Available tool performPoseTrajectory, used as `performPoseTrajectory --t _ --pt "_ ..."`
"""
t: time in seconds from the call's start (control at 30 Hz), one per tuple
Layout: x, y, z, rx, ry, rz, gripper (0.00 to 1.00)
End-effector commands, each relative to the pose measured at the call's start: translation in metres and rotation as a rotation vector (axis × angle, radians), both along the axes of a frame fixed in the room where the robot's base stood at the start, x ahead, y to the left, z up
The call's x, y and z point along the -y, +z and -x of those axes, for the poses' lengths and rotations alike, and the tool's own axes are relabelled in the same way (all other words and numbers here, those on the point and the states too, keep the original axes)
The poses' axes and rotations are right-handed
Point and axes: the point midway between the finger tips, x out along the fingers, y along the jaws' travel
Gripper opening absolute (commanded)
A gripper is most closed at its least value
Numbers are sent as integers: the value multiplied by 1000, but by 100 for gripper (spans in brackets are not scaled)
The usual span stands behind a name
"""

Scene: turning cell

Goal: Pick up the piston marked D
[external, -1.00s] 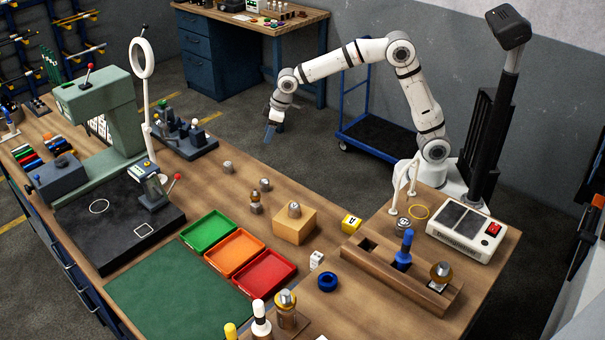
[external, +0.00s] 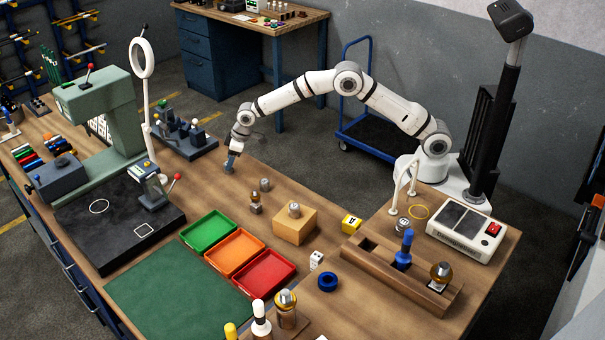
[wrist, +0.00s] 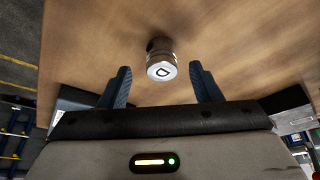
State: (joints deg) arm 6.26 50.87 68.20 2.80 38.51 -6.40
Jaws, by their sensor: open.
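The piston marked D (wrist: 161,60) is a small metal cylinder with a dark D on its pale end face. In the wrist view it stands on the wooden bench top, ahead of and between my two blue fingers. My gripper (wrist: 160,86) is open and empty, with a finger on each side of the piston's line. In the external view my gripper (external: 229,163) is low over the bench near its back edge, and it hides that piston.
Other small metal pistons stand on the bench (external: 264,185), and one is on a wooden block (external: 295,225). A dark fixture (external: 186,138) stands left of my gripper. Green (external: 208,231), orange (external: 235,252) and red (external: 264,273) trays lie in front.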

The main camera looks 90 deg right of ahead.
Motion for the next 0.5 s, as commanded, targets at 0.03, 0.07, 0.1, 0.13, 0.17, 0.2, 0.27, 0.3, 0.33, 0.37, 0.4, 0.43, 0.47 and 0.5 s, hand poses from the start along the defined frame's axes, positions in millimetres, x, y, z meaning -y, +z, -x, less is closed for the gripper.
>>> performPoseTrajectory --t 0.03,0.07,0.1,0.13,0.17,0.2,0.27,0.3,0.33,0.37,0.4,0.43,0.47,0.5 --pt "-2 -4 -3 -3 1 0 58" --pt "-2 -7 -6 -3 1 0 58" --pt "-2 -13 -8 -2 0 0 58" --pt "-2 -17 -9 -2 0 0 58" --pt "-2 -20 -10 -2 0 0 58" --pt "-2 -22 -12 -2 0 0 58" --pt "-2 -26 -13 -1 0 0 58" --pt "-2 -27 -13 -1 0 0 58" --pt "-2 -28 -14 0 0 0 58" --pt "-1 -28 -14 0 0 0 58" --pt "-1 -28 -14 0 0 0 58" --pt "-1 -28 -14 0 0 0 58" --pt "-1 -28 -14 0 0 0 58" --pt "-1 -28 -14 0 0 0 58"
